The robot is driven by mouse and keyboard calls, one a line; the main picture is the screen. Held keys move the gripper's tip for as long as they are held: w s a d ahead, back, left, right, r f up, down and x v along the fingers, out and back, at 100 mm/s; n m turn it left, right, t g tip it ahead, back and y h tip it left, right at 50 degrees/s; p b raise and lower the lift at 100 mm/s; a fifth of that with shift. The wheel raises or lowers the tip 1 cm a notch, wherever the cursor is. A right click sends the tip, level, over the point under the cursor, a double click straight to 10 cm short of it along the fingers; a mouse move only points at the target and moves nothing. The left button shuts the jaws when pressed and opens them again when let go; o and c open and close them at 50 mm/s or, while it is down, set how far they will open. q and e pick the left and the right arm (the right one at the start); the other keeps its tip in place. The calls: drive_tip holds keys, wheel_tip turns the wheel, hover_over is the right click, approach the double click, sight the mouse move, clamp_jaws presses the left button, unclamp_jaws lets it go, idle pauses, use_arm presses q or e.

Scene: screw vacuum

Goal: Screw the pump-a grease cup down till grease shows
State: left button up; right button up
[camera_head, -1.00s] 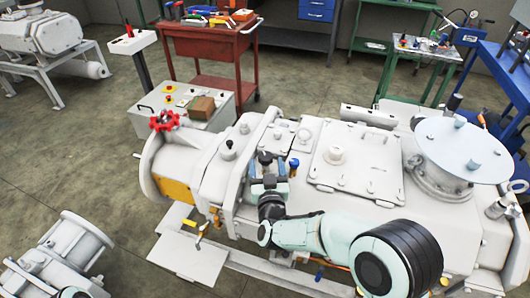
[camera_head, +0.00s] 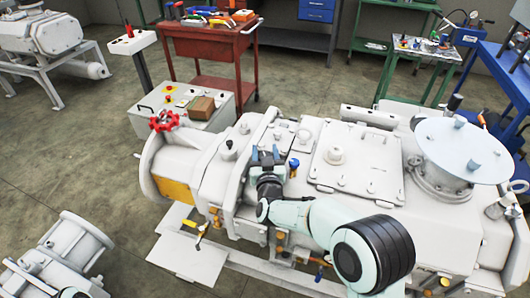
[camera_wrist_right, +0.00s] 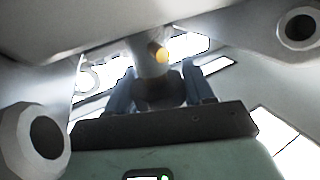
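A large pale grey vacuum pump (camera_head: 225,215) fills the middle of the head view. My right gripper (camera_head: 266,156) is over its upper left part, with its two blue fingers apart. In the right wrist view my right gripper (camera_wrist_right: 160,88) has a dark rounded part between its fingers, and I cannot tell if they touch it. A pale cylinder (camera_wrist_right: 150,50) with a yellow spot stands just beyond. A small blue-topped brass fitting (camera_head: 294,165) stands right of the gripper. I cannot tell which fitting is the grease cup. My left gripper is out of view.
A red handwheel (camera_head: 164,121) is at the pump's left end. A raised cover plate (camera_head: 345,165) and a round disc (camera_head: 462,150) lie to the right. A control box with a brown carton (camera_head: 201,107) and a red tool cart (camera_head: 205,45) stand behind.

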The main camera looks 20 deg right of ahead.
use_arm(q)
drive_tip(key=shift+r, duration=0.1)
use_arm(e)
drive_tip(key=shift+d+r+m+g+h+p, duration=0.1)
drive_tip(key=shift+m+g+h+p, duration=0.35)
drive_tip(key=shift+m+h+p, duration=0.6)
drive_tip(key=shift+d+m+g+h+p, duration=0.1)
drive_tip(key=shift+m+g+h+p, duration=0.45)
drive_tip(key=shift+h, duration=0.9)
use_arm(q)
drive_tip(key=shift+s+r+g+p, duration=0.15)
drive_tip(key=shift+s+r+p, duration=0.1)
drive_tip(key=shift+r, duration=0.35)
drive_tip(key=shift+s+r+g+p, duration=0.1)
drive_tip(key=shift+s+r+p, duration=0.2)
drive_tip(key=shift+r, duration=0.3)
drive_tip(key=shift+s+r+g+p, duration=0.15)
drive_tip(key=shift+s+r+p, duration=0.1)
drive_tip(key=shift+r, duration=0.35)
use_arm(e)
drive_tip(key=shift+s+d+m+g+h, duration=0.1)
drive_tip(key=shift+m+g+h, duration=0.35)
drive_tip(key=shift+m+h, duration=0.3)
drive_tip(key=shift+s+d+m+g+h, duration=0.1)
drive_tip(key=shift+m+g+h, duration=0.4)
drive_tip(key=shift+h, duration=0.35)
drive_tip(key=o, duration=1)
